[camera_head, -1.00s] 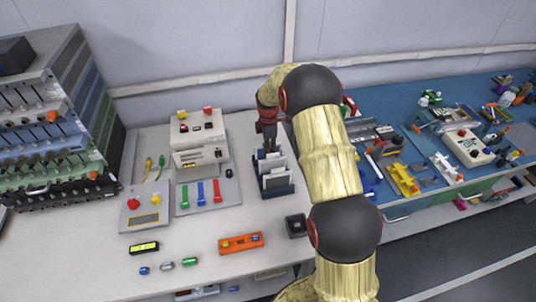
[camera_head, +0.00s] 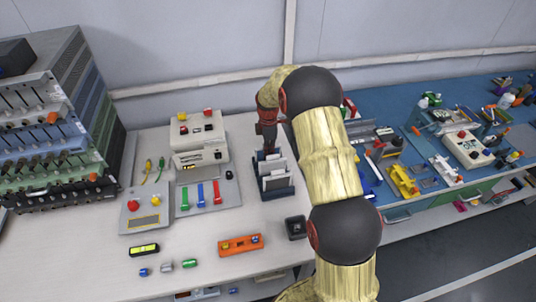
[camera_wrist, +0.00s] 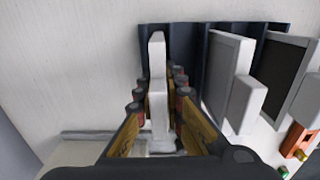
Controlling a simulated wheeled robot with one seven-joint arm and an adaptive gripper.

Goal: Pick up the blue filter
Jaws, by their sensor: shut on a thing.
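My gripper (camera_wrist: 159,100) is shut on a pale grey upright plate (camera_wrist: 157,60), its fingers on either side. The plate stands at the left end of a dark slotted rack (camera_wrist: 186,42). In the head view my gripper (camera_head: 269,143) points down at the back of the same rack (camera_head: 277,192); its fingertips are hard to make out there. Nothing is clearly marked as a blue filter. A small blue cylinder (camera_head: 144,272) lies at the front left of the bench, well apart from my gripper.
More grey plates (camera_wrist: 229,75) stand in the rack to the right. A panel with green, blue and red bars (camera_head: 208,194) lies left of the rack. An orange block (camera_head: 240,245) and a black box (camera_head: 296,228) are in front.

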